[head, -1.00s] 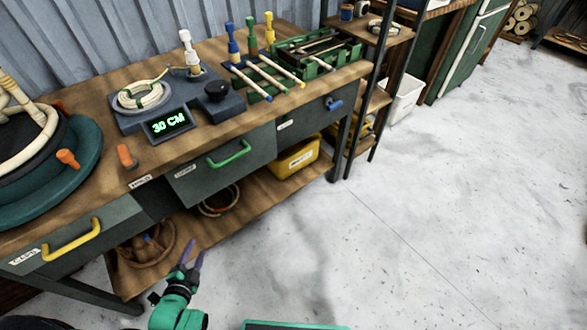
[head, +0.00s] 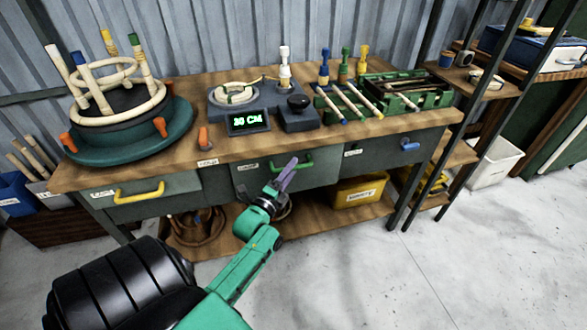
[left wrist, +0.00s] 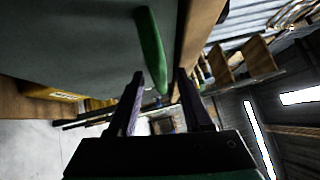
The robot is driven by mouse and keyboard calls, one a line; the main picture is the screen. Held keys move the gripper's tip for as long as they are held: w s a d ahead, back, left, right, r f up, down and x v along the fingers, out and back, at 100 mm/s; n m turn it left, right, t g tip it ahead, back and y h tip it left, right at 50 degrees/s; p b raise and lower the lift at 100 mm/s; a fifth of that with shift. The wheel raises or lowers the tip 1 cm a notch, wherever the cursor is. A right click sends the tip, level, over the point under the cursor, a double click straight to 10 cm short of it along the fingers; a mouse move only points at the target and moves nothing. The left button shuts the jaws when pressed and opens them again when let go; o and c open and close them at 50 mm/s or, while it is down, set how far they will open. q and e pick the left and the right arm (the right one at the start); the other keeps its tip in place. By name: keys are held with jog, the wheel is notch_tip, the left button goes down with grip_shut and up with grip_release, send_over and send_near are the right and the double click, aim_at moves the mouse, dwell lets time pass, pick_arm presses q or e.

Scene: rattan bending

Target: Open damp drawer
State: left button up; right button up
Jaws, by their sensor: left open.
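The desk has a middle drawer (head: 325,174) with a green bar handle (head: 305,160); it looks shut, and its small label is too blurred to read for sure. My left gripper (head: 288,172) is open, with purple fingers raised in front of this drawer, at its handle. In the left wrist view the green handle (left wrist: 151,48) runs down toward the space between the two fingertips (left wrist: 160,82). I cannot tell whether the fingers touch it. My forearm and fingers hide part of the drawer front. My right gripper is not in view.
A left drawer with a yellow handle (head: 139,192) and a right drawer with a blue handle (head: 410,146) flank it. A yellow bin (head: 358,192) sits below.

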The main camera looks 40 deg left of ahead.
pick_arm(q)
jog(key=shift+w+a+r, duration=0.1)
jog(key=shift+w+a, duration=0.05)
jog(key=shift+w, duration=0.5)
grip_shut()
dwell(0.9)
